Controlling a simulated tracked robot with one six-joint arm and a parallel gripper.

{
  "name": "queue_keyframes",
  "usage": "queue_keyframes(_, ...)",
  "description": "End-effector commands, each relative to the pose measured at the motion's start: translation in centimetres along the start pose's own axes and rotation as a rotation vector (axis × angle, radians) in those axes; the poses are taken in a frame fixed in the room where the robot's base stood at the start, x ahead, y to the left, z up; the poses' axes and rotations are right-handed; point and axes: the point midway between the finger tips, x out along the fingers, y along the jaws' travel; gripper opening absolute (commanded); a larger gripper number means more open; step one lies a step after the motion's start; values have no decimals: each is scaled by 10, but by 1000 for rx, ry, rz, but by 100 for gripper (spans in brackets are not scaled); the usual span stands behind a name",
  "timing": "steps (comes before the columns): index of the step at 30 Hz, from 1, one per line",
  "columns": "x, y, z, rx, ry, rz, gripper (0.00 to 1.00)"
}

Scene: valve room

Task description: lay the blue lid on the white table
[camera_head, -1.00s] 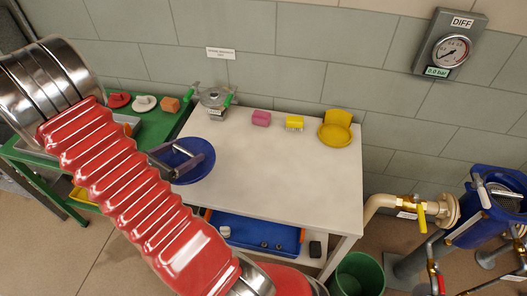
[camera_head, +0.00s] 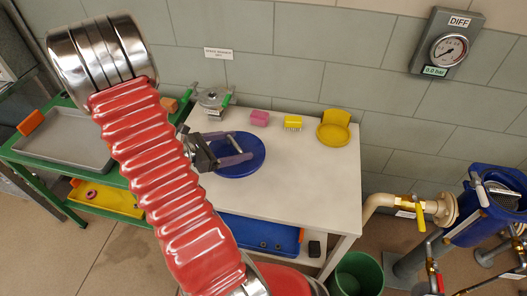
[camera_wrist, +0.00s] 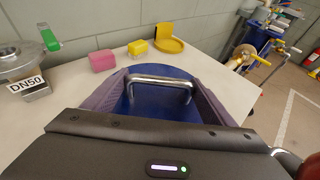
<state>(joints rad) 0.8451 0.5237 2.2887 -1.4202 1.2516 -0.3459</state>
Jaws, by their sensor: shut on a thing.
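The blue lid (camera_head: 256,154) is a round disc with a metal bar handle (camera_wrist: 160,81). My gripper (camera_head: 232,149) is shut on the handle, with a dark finger at each side of it in the wrist view. The lid is over the left-middle part of the white table (camera_head: 300,181) and looks about level. I cannot tell whether it touches the top or hangs just above it. My gripper body hides the near part of the lid in the wrist view.
A metal DN50 housing with green handles (camera_head: 213,100) stands at the table's back left. The table's front and right are clear. A green bin (camera_head: 357,275) stands below right.

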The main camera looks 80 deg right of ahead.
Motion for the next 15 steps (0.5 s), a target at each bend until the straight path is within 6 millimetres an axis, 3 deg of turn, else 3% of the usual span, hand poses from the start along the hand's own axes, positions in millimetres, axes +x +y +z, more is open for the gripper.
queue_keyframes(8, 3, 1, -9, -2, -3, 1, 23)
queue_keyframes(15, 12, 1, -34, -3, -3, 2, 23)
